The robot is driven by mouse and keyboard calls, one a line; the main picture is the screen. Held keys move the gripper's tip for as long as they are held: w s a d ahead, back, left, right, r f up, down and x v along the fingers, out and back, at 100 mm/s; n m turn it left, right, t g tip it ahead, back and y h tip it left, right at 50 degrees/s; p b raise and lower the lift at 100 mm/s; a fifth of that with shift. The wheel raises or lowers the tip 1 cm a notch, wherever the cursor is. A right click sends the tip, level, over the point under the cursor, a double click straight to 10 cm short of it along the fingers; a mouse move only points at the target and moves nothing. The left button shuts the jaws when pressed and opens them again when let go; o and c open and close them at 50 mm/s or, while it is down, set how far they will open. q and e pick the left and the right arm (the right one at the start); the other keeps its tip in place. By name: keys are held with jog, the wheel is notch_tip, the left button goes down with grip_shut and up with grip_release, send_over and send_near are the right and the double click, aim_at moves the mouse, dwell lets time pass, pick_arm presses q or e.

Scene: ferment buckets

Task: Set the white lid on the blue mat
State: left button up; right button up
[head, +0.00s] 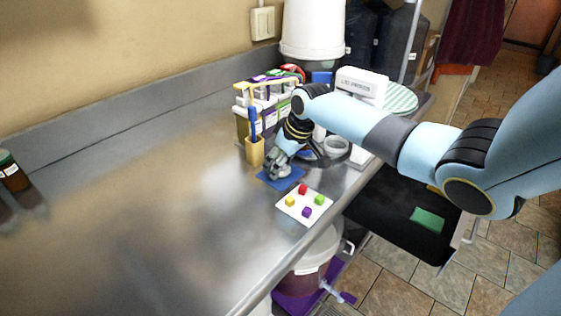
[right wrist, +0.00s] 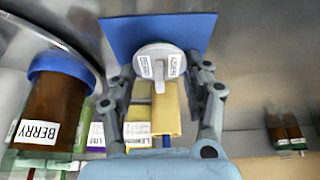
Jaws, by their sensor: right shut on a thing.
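My right gripper (head: 281,168) reaches down over the blue mat (head: 267,181) on the steel counter. In the right wrist view, its two fingers (right wrist: 163,68) are shut on the round, pale grey-white lid (right wrist: 158,53), which carries small labels. The lid overlaps the blue mat (right wrist: 120,34) in that view. I cannot tell whether it touches the mat or is just above it. In the head view the gripper largely hides the lid. My left gripper is not in view.
A yellow holder with a blue-handled tool (head: 255,153) stands just left of the mat. A white tile with coloured cubes (head: 304,201) lies in front, near the counter's edge. A labelled rack (head: 242,124) stands behind. The left counter is mostly clear.

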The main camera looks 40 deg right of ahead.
jog(key=shift+f, duration=0.15)
jog(key=o, duration=0.7)
jog(key=shift+c, duration=0.2)
jog(key=shift+o, duration=1.3)
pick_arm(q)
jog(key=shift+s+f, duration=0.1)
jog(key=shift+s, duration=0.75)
pick_arm(e)
jog(key=shift+r, duration=0.25)
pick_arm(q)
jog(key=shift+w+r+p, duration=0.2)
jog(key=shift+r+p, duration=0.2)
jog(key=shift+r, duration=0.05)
pick_arm(e)
jog(key=v, duration=1.2)
jog(key=shift+s+f, duration=0.1)
